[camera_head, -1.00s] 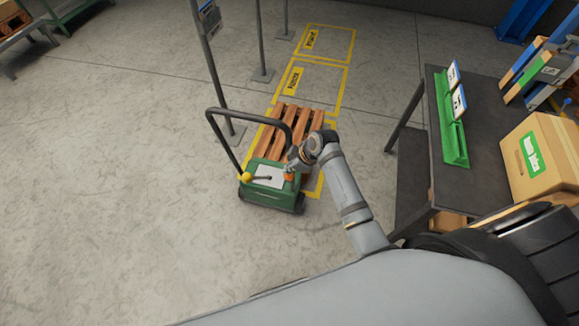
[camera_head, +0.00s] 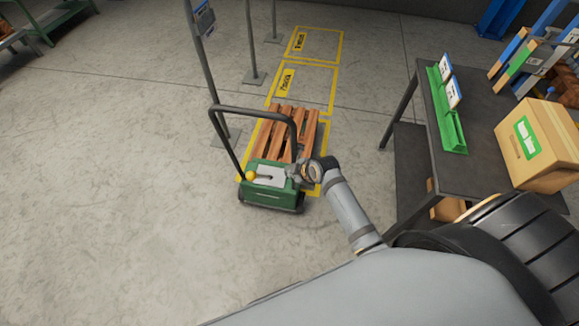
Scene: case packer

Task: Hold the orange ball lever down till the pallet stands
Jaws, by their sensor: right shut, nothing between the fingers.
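A green pallet lifter (camera_head: 270,198) with a black hoop handle stands on the floor. A yellow-orange ball (camera_head: 250,175) sits at the left of its top, on a dark rod over the light top plate. The slatted wooden pallet (camera_head: 290,132) is just behind the lifter, lying low. My right gripper (camera_head: 292,172) is shut and empty at the right of the lifter's top, apart from that ball. The gripper hides part of the top there, and I cannot tell if it touches anything. My left gripper is out of view.
Yellow floor bays (camera_head: 307,85) run away behind the pallet. Grey posts (camera_head: 249,45) stand to their left. A dark table (camera_head: 432,135) with a green sign holder and a cardboard box (camera_head: 540,146) stands at the right. The floor at left is clear.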

